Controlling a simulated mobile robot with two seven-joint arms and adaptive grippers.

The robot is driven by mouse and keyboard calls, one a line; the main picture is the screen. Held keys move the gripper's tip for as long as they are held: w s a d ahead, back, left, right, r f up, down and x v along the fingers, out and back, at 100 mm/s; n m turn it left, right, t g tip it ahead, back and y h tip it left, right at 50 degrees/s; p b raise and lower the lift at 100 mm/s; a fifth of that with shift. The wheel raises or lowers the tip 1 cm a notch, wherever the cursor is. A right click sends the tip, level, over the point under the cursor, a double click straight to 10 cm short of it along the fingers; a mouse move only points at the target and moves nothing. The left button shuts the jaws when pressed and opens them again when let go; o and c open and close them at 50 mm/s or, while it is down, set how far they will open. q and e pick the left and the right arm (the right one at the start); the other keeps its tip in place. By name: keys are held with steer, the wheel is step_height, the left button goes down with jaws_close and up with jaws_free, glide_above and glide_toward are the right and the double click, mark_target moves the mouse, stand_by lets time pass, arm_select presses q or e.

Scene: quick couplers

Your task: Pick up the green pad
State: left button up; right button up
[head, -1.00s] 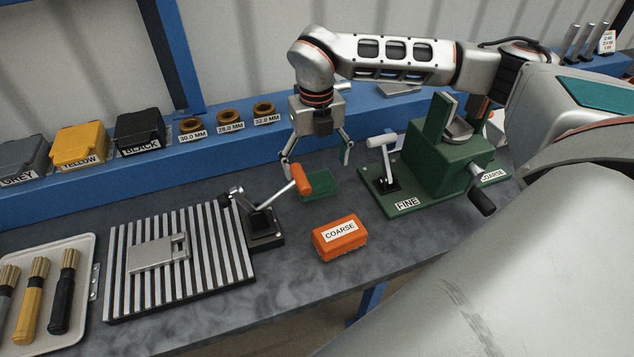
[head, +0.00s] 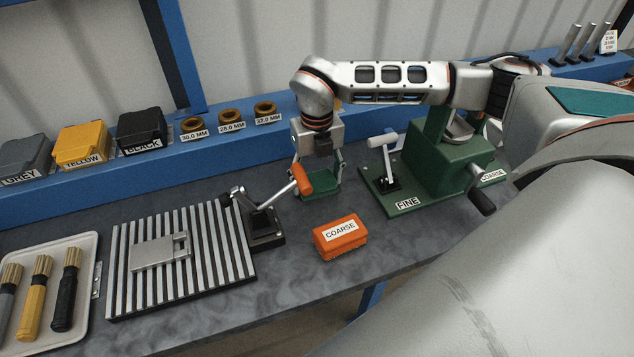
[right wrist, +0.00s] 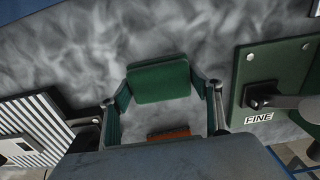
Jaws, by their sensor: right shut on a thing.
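The green pad (head: 318,184) is a small dark green block on the grey bench top, behind the orange clamp handle. My right gripper (head: 318,172) comes down over it from above, with a finger at each side, shut on the pad. In the right wrist view the green pad (right wrist: 160,81) lies between the two fingertips (right wrist: 163,88). I cannot tell whether the pad is clear of the bench. The orange handle partly hides the left finger in the head view. My left gripper is not in view.
An orange block marked COARSE (head: 340,238) lies in front of the pad. A toggle clamp with an orange handle (head: 302,180) stands close on the left, beside the slotted plate (head: 205,270). The green FINE fixture (head: 408,200) is on the right.

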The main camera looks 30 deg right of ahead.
mark_target(317, 178)
step_height(317, 178, up, 20)
stand_by(0.7)
steer(key=shift+o, duration=0.7)
steer(key=shift+c, duration=0.6)
